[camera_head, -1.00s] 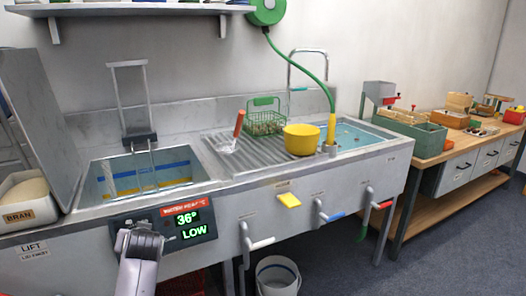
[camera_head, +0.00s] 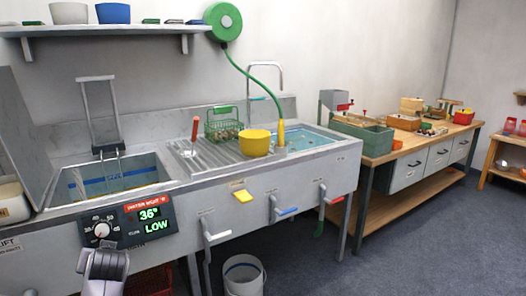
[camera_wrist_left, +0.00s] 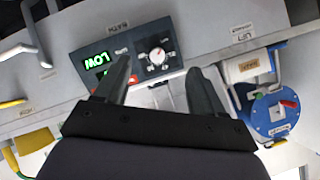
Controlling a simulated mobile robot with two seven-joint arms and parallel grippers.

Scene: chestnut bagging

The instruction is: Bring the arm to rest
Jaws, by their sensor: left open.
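My left gripper (camera_wrist_left: 160,68) is open in the left wrist view. Nothing sits between its two dark fingers. Past them is the control panel (camera_wrist_left: 160,50), seen upside down, with a round knob and a green lit display. In the head view my left arm comes in at the bottom left, below and in front of the same panel (camera_head: 128,222). The panel reads 36° and LOW there, and its knob (camera_head: 103,230) is uncovered. The fingers cannot be made out in the head view. My right gripper is in neither view.
Levers, including a white-handled one (camera_head: 217,236), stick out from the sink front. A white bucket (camera_head: 243,275) stands on the floor below. The yellow pot (camera_head: 255,142) and green basket (camera_head: 222,127) are on the drainer. Floor to the right is clear.

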